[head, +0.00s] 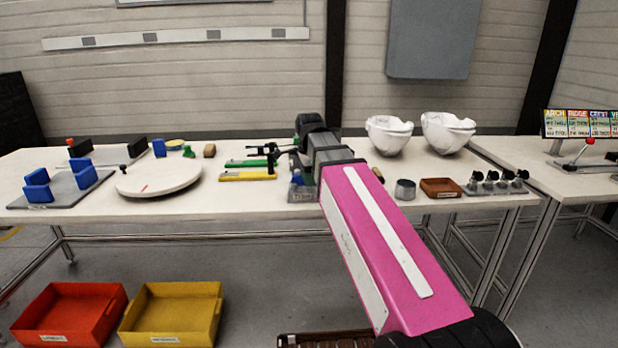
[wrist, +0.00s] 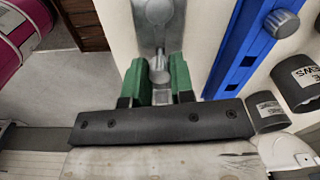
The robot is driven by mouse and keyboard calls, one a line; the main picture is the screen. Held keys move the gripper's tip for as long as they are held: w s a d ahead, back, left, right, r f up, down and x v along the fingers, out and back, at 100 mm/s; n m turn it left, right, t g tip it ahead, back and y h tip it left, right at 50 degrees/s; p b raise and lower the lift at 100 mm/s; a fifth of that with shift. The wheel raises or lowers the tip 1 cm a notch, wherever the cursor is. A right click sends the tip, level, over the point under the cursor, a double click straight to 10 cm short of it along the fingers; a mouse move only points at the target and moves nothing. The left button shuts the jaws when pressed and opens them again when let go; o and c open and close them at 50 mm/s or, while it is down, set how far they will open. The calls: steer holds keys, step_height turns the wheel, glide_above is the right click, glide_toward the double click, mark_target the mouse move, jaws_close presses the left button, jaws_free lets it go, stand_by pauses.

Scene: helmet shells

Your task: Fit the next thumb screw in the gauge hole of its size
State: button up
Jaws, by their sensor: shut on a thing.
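In the wrist view my gripper (wrist: 159,80) has two green fingers closed on a grey thumb screw (wrist: 159,68), whose round head shows between them. Past the fingertips is a grey metal plate (wrist: 148,38) with another round grey knob (wrist: 158,10) on it. I cannot tell whether the held screw touches the plate, and no gauge hole is clearly visible. In the head view my arm reaches over the middle of the table and hides most of this work. A small grey block with a label (head: 303,196) stands at the table's front edge there.
A blue bar (wrist: 243,45) with a grey knob (wrist: 283,22) lies right of the plate, near labelled dark cups (wrist: 299,82). White helmet shells (head: 388,137) stand behind my arm.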

steer(key=shift+f, duration=0.9)
stand_by(0.6)
steer(key=o, duration=0.9)
steer(key=shift+o, duration=0.2)
steer(key=shift+r, duration=0.1)
step_height(320, 180, up, 11)
steer(key=shift+s+f, duration=0.1)
steer(key=shift+f, duration=0.1)
steer(key=shift+s, duration=0.1)
